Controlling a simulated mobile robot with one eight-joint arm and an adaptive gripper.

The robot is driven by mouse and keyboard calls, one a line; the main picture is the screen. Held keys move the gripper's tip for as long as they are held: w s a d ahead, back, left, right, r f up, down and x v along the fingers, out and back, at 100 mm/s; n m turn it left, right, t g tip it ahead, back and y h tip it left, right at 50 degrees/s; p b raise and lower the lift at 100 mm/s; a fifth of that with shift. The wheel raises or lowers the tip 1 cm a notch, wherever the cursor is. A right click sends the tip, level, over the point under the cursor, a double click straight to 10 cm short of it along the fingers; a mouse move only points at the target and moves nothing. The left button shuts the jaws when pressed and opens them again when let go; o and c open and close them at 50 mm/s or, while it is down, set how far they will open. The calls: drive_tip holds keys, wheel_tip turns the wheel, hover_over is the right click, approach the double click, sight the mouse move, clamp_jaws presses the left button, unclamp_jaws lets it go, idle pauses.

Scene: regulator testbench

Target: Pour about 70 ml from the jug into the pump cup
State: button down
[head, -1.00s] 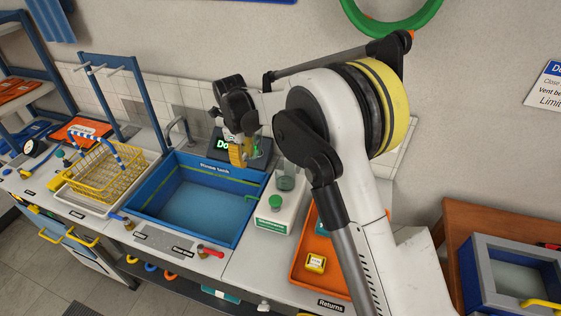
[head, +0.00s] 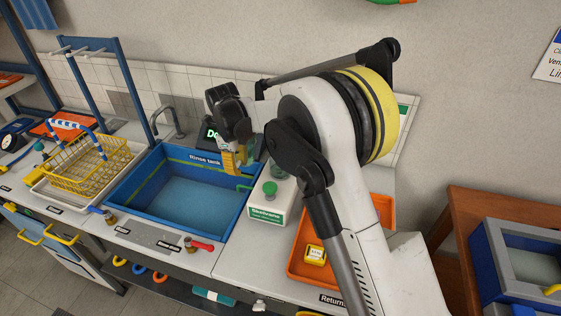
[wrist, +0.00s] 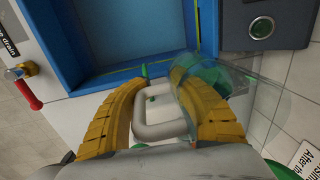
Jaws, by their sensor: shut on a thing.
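My gripper (head: 236,160) hangs over the back right corner of the rinse tank in the head view. In the wrist view its yellow fingers (wrist: 160,90) are shut on the clear jug (wrist: 205,72), beside the right finger, which shows green tint inside. A pale grey loop (wrist: 160,128) shows between the fingers; I cannot tell whether it is the jug's handle. The jug's tilt and fill level are unclear. A white station with a green knob (head: 270,188) stands right of the tank. The pump cup cannot be made out clearly; my arm hides part of that area.
The blue rinse tank (head: 115,205) is left of the station. A yellow wire basket (head: 88,165) stands further left. An orange tray (head: 300,262) with a yellow block (head: 315,254) lies at the right. A dark panel with a round button (wrist: 262,27) is near the jug.

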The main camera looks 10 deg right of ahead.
sight(240, 155)
drive_tip(key=shift+d+y, duration=0.1)
drive_tip(key=shift+y, duration=0.2)
drive_tip(key=shift+s+d+r+t+y, duration=0.15)
drive_tip(key=shift+t+y, duration=0.2)
drive_tip(key=shift+y, duration=0.25)
drive_tip(key=shift+w+d+r+t+y, duration=0.15)
drive_tip(key=shift+t+y, duration=0.2)
drive_tip(key=shift+y, duration=0.25)
drive_tip(key=shift+s+d+r+t+y+b, duration=0.1)
drive_tip(key=shift+t+y+b, duration=0.1)
drive_tip(key=shift+y+b, duration=0.3)
drive_tip(key=shift+s+d+r+t+y+b, duration=0.1)
drive_tip(key=shift+t+y+b, duration=0.15)
drive_tip(key=shift+y, duration=0.35)
drive_tip(key=shift+s+d+r+m+t+y, duration=0.1)
drive_tip(key=shift+d+r+m+t+y, duration=0.1)
drive_tip(key=shift+r+y, duration=0.35)
drive_tip(key=shift+s+d+r+m+t+y, duration=0.15)
drive_tip(key=shift+r+y, duration=0.2)
drive_tip(key=shift+r, duration=0.35)
drive_tip(key=shift+w+a+r+t+y, duration=0.25)
drive_tip(key=shift+r+y, duration=0.2)
drive_tip(key=shift+y, duration=0.25)
drive_tip(key=shift+t+y+b, duration=0.25)
drive_tip(key=shift+y+b, duration=0.05)
drive_tip(key=shift+b, duration=0.25)
drive_tip(key=shift+a+y+b, duration=0.2)
drive_tip(key=shift+y+b, duration=0.3)
drive_tip(key=shift+b, duration=0.05)
